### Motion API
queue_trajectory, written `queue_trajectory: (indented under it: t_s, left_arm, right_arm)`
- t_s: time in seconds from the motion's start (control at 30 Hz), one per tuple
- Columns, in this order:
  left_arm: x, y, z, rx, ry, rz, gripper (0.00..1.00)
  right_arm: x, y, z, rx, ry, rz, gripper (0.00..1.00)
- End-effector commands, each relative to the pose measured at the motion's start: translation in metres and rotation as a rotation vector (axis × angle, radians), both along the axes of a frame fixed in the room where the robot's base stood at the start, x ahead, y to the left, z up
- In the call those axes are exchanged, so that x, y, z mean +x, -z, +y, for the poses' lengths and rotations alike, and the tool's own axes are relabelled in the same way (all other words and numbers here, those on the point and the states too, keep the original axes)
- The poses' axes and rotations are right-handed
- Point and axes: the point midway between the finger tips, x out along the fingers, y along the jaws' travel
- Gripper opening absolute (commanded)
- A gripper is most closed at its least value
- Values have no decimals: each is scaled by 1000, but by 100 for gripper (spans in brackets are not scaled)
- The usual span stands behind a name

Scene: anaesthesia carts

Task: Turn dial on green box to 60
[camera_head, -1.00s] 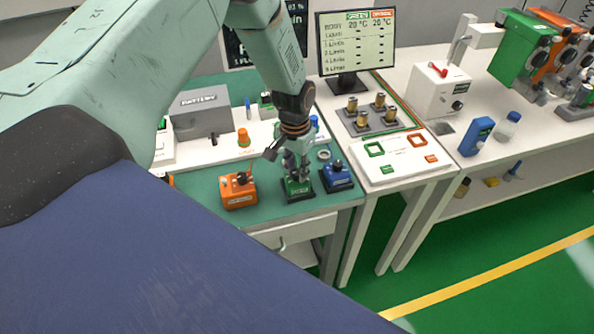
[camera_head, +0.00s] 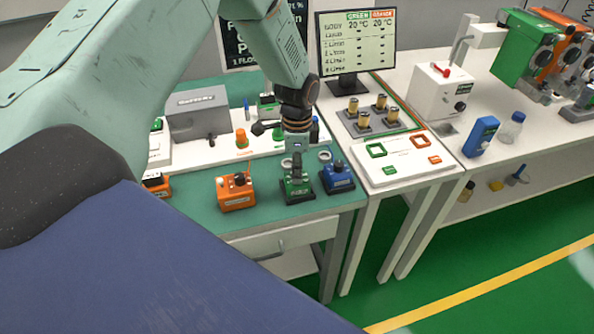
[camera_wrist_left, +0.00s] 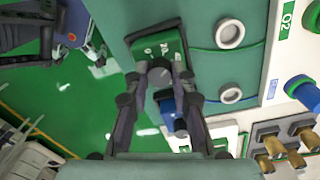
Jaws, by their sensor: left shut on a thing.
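The green box (camera_head: 298,190) stands near the front edge of the teal bench, between an orange box (camera_head: 236,192) and a blue box (camera_head: 338,178). My left gripper (camera_head: 296,170) reaches down onto it from above. In the left wrist view the green box (camera_wrist_left: 152,46) shows beyond the fingers. There my left gripper (camera_wrist_left: 164,76) is shut on the dial (camera_wrist_left: 160,74) on top of the box. The fingers hide much of the dial, and its setting cannot be read. My right gripper is not in view.
The blue box stands close on the right of the green one. A screen (camera_head: 357,45) and a tray with several brass weights (camera_head: 364,122) are at the back right. A drawer (camera_head: 280,245) is below the bench edge. Green floor lies in front.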

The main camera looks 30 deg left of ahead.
Motion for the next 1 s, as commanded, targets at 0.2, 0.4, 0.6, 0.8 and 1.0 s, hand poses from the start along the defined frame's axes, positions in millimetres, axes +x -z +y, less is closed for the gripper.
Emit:
queue_trajectory:
  t_s: [0.2, 0.4, 0.6, 0.8, 1.0]
  left_arm:
    - [1, 0, 0, 1, 208, -1, 0]
    - [1, 0, 0, 2, 398, -1, 0]
    - [2, -1, -1, 1, 586, -2, 0]
    - [2, -1, -1, 2, 763, -1, 0]
    - [2, -1, -1, 1, 905, -2, 0]
  right_arm:
    - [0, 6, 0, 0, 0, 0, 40]
    - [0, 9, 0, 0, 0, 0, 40]
    - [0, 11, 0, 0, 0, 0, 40]
    - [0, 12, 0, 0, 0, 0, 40]
    - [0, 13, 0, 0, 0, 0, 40]
